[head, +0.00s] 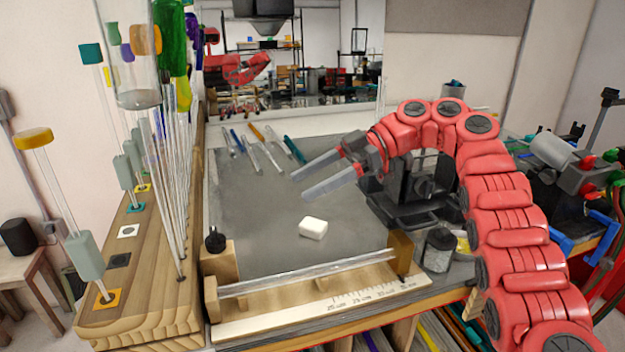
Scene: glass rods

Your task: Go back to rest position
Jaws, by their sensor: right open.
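My right gripper (318,179), on a red arm that comes in from the right, is held above the grey work surface (250,215). Its two long grey fingers are apart, with nothing between them. A white block (313,228) lies on the surface below and in front of it. A clear glass rod (305,274) lies across the wooden holder (318,292) at the front edge, apart from the gripper. My left gripper is not in this view.
A wooden rack (150,285) with upright glass rods and coloured handles stands at the left. Several rods or tools (262,147) lie at the back of the surface. A small jar (438,250) stands right of the holder. The middle of the surface is mostly free.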

